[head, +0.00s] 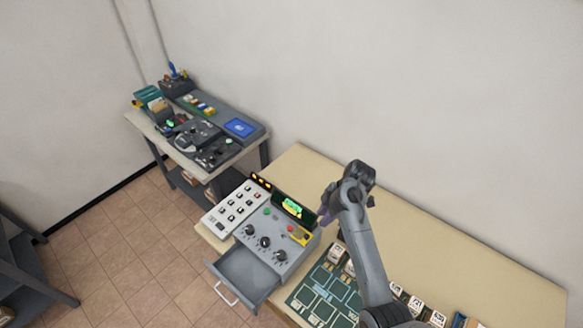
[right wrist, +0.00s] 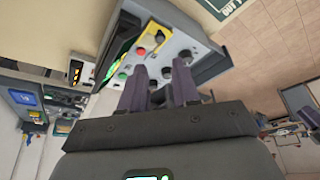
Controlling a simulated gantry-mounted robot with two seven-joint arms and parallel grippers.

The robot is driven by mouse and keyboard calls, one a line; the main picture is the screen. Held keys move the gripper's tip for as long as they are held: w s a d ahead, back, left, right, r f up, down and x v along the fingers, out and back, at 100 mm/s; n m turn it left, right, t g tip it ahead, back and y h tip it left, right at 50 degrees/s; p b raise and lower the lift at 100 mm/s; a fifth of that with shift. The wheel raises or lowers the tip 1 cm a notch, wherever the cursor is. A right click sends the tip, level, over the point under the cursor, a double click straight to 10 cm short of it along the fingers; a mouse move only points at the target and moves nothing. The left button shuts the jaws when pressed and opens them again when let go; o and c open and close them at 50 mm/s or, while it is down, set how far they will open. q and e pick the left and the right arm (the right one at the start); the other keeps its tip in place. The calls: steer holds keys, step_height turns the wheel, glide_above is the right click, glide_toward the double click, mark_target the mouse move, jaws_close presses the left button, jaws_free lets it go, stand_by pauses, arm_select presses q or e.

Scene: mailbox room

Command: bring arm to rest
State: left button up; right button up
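My right arm reaches in from the lower right in the head view. Its gripper (head: 327,213) is mostly hidden behind the wrist, beside the right side of a grey control box (head: 262,246) with knobs, buttons and a small green screen (head: 292,206). In the right wrist view the two purple fingers (right wrist: 158,82) are apart with nothing held between them. The control box (right wrist: 170,62) shows beyond the fingers; I cannot tell the exact gap. My left gripper is not in view.
A drawer (head: 243,277) stands open at the control box's front. A white button panel (head: 234,207) sits to its left. A green mat (head: 325,297) and several small stamp-like blocks (head: 415,304) lie near my forearm. A second desk (head: 165,139) holds more devices. The desk's back strip is clear.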

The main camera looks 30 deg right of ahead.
steer(key=s+a+f+n+g+h+p, duration=0.1)
steer(key=s+f+g+p, duration=0.2)
steer(key=s, duration=0.9)
steer(key=s+a+f+n+g+h+p, duration=0.1)
steer(key=s+f+h+p, duration=0.2)
steer(key=s, duration=0.8)
steer(key=s+a+r+m+t+p, duration=0.1)
steer(key=s+a+r+m+p, duration=0.25)
steer(key=s+a+r, duration=0.3)
steer(key=w+a+r+m+t, duration=0.4)
steer(key=w+a+r+m, duration=0.1)
steer(key=r+m, duration=0.3)
steer(key=shift+a+r+m+t+p, duration=0.15)
steer(key=shift+a+m+t+p, duration=0.25)
steer(key=shift+a, duration=0.2)
